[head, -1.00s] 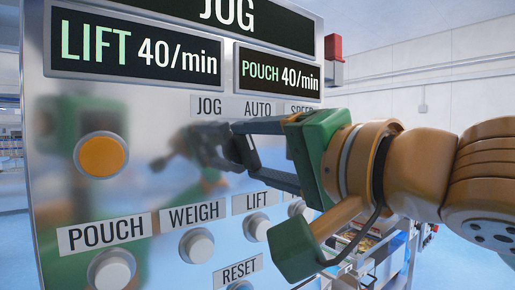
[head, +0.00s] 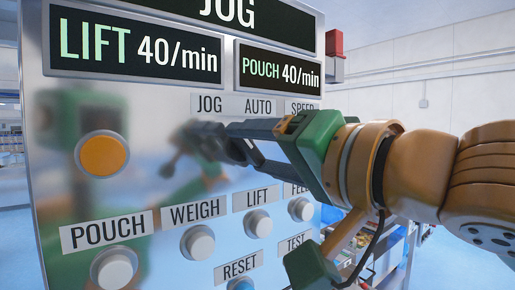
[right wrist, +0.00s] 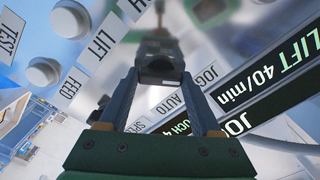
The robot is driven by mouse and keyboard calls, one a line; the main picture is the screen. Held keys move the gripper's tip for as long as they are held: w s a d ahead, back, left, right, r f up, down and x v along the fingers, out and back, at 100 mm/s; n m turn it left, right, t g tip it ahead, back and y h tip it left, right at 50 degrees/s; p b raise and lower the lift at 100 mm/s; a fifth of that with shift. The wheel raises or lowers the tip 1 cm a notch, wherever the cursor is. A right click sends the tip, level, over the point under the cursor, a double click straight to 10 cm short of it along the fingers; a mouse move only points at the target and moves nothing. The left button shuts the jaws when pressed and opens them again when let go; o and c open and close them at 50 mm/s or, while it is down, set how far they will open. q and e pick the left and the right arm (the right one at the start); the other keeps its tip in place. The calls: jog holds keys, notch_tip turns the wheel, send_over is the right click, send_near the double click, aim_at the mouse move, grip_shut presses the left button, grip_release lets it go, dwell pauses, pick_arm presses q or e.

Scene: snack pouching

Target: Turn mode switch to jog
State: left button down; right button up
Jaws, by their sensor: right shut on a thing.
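The mode switch (right wrist: 160,68) shows in the right wrist view as a dark block between my fingertips. The JOG label (head: 209,104) and AUTO label (head: 258,106) are above it on the panel (head: 165,155). My right gripper (head: 232,141) reaches in from the right and is shut on the switch; it also shows in the right wrist view (right wrist: 159,76). In the head view the fingers hide most of the switch, so its pointing direction is unclear. The top display (head: 228,8) reads JOG. My left gripper is not in view.
An orange button (head: 102,155) is at the panel's left. Grey POUCH (head: 113,268), WEIGH (head: 198,243), LIFT (head: 257,223) and FEED (head: 301,209) buttons run below my right gripper. A RESET button lies lower, cut by the frame edge.

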jog(key=shift+f, duration=0.15)
jog(key=o, duration=1.4)
jog(key=shift+a, duration=0.1)
jog(key=shift+s+d+b, duration=0.2)
jog(key=shift+s+b, duration=0.05)
jog(key=shift+b, duration=0.05)
jog(key=b+v, duration=0.2)
jog(key=v, duration=0.4)
jog(key=shift+s+d, duration=0.15)
